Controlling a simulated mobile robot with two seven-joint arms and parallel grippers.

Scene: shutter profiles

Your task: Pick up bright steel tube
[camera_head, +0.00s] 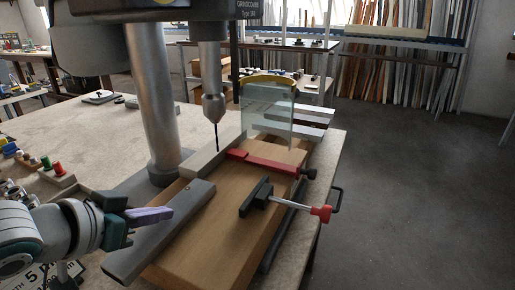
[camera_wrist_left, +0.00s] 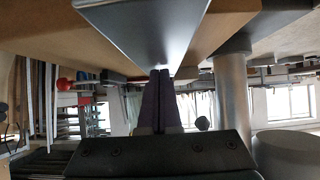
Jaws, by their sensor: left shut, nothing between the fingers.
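A long grey metal bar (camera_head: 160,232) lies diagonally along the left side of the wooden board (camera_head: 255,185); I cannot tell for certain that it is the bright steel tube. A grey metal piece (camera_wrist_left: 150,30) fills the top middle of the left wrist view, narrowing toward the fingertips. My left gripper (camera_head: 170,213) has purple fingers closed together and empty. The fingers also show in the left wrist view (camera_wrist_left: 160,75). My right gripper is not in view.
A drill press column (camera_head: 155,100) stands behind the bar, with its chuck and bit (camera_head: 213,105) over the board. A clear guard (camera_head: 267,112), a red clamp (camera_head: 265,163) and a second clamp (camera_head: 257,196) are to the right. Small parts (camera_head: 55,172) sit at left.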

